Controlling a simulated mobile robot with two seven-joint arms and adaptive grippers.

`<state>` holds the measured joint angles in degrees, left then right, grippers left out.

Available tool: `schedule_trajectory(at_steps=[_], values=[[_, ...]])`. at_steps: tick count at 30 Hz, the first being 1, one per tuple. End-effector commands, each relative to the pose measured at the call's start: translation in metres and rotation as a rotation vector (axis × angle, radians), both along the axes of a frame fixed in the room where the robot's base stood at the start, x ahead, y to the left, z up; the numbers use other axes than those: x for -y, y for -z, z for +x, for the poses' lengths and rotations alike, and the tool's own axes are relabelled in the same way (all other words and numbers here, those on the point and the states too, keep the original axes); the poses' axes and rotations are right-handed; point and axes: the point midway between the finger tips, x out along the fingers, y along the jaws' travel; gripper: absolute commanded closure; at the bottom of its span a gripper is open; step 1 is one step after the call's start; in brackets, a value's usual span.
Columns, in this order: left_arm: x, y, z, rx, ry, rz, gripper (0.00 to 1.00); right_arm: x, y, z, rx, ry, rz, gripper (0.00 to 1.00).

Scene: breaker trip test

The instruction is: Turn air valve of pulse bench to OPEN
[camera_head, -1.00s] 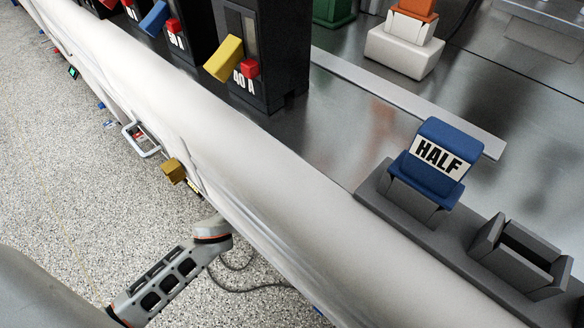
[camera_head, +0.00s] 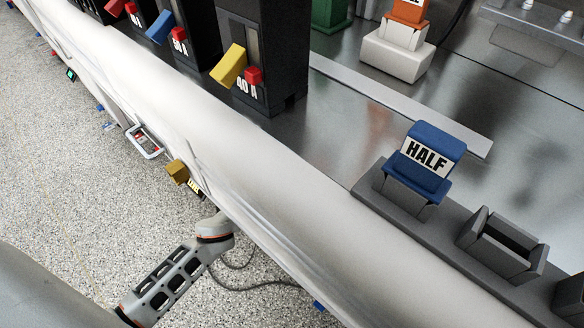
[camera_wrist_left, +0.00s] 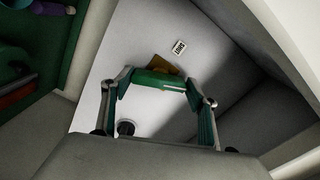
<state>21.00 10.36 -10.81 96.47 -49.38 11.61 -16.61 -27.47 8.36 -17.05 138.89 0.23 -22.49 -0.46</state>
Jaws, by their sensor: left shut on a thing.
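In the left wrist view, a green bar-like handle (camera_wrist_left: 160,80), which looks like the air valve's handle, lies between the fingertips of my left gripper (camera_wrist_left: 162,84). The gripper is shut on its two ends. A brown-yellow piece (camera_wrist_left: 162,63) shows just behind the handle. A small white label (camera_wrist_left: 179,47) with dark print is above it, too small and turned to read. In the head view, my left arm reaches toward the bench front and its gripper is out of sight. My right gripper is in neither view.
A white bench edge (camera_head: 250,190) runs diagonally. On top are breakers with a yellow lever (camera_head: 229,66) and a blue block marked HALF (camera_head: 427,160). A dark round spot (camera_wrist_left: 126,128) shows below the green handle.

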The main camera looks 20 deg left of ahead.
Motion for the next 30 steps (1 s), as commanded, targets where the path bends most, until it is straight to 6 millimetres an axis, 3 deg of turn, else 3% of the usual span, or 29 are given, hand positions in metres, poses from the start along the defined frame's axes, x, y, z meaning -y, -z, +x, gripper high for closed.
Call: schedule_trajectory(at_steps=[15, 30], values=[[-0.001, 0.003, -0.001, 0.112, -0.001, 0.321, 0.63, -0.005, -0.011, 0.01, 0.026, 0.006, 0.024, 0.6], [-0.001, 0.002, 0.0, 0.135, -0.002, 0.383, 0.63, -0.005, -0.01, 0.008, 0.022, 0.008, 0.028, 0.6]])
